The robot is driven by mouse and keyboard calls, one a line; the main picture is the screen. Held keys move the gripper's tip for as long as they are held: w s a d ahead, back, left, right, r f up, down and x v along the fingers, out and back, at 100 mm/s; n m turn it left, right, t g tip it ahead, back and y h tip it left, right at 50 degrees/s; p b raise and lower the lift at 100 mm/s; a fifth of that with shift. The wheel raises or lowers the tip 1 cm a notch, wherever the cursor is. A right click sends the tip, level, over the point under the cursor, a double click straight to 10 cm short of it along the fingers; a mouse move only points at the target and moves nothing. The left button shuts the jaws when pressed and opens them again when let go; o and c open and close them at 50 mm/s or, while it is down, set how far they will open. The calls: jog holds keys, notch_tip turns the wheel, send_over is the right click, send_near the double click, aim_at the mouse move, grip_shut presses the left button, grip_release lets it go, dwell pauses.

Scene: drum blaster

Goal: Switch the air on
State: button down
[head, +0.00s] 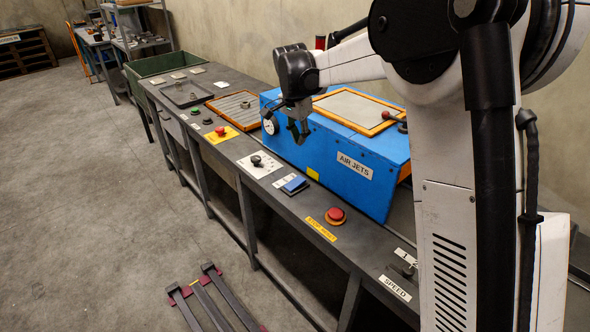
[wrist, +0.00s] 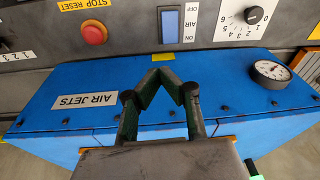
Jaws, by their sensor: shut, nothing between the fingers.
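My gripper (head: 299,136) is shut and empty, in front of and over the blue AIR JETS box (head: 345,180). In the wrist view my fingertips (wrist: 163,78) meet over the box's blue panel, below the switch and apart from it.
A red stop-reset button (head: 336,215) is to the switch's right in the head view. A black dial (head: 257,160) is to its left. A pressure gauge (wrist: 272,71) sits on the box. A red-knobbed lever (head: 387,115) stands by its lid.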

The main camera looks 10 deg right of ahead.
jog(key=w+a+f+m, duration=0.1)
jog(key=w+f, duration=0.2)
jog(key=f, duration=0.1)
send_near(300, 179)
jog(key=shift+g, duration=0.3)
jog(key=f, duration=0.5)
jog(key=w+f, duration=0.1)
jog(key=f, duration=0.1)
jog(key=shift+f, duration=0.3)
jog(key=shift+w+d, duration=0.1)
jog(key=shift+w+d+f+g+y+b, duration=0.1)
jog(key=shift+d+f+g+y+b, duration=0.25)
jog(key=shift+f+b, duration=0.4)
jog(key=shift+b, duration=0.7)
jog(key=shift+w+d, duration=0.1)
